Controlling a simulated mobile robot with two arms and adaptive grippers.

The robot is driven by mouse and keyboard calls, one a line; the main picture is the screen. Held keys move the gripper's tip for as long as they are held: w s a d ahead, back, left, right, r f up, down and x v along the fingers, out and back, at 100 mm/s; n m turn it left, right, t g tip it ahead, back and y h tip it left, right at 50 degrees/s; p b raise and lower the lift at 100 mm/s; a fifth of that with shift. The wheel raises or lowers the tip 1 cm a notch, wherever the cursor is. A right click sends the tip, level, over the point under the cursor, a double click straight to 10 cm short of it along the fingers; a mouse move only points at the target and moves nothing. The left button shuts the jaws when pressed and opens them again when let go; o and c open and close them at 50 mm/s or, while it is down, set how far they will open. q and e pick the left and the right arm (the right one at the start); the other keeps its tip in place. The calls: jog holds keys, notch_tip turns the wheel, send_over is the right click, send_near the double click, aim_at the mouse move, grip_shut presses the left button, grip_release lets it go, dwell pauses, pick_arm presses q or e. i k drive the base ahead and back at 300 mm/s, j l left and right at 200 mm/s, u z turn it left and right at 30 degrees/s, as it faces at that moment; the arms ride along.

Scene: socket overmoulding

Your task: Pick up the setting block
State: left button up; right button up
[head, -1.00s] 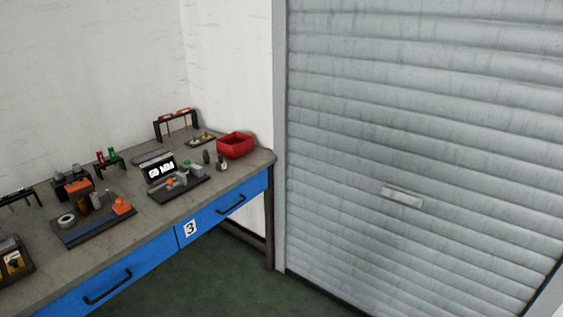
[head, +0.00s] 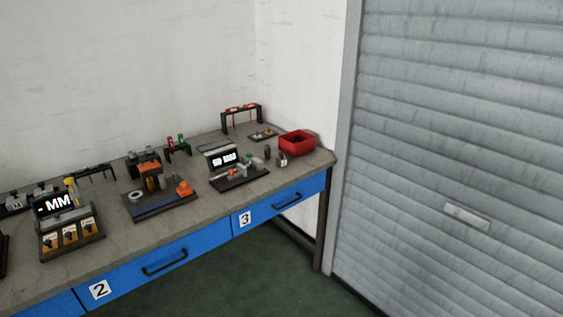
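I cannot tell for sure which piece is the setting block. A small grey metal piece (head: 281,160) and a darker upright piece (head: 267,152) stand on the workbench (head: 215,208), just left of the red bin (head: 297,141). Left of them is a dark fixture (head: 240,182) with a lit display (head: 223,159), grey parts and a green knob. The display's text is too small to read surely. Neither of my grippers shows in the head view.
The bench has blue drawers marked 2 (head: 100,289) and 3 (head: 245,218). An orange-and-black fixture (head: 160,205) and another display station (head: 72,240) stand further left. A grey roller shutter (head: 460,150) fills the right. Green floor (head: 240,270) lies clear before the bench.

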aim_at(280, 161)
jog(key=i+z, duration=0.1)
jog(key=i, duration=0.45)
jog(key=i+j+z, duration=0.15)
jog(key=i, duration=0.4)
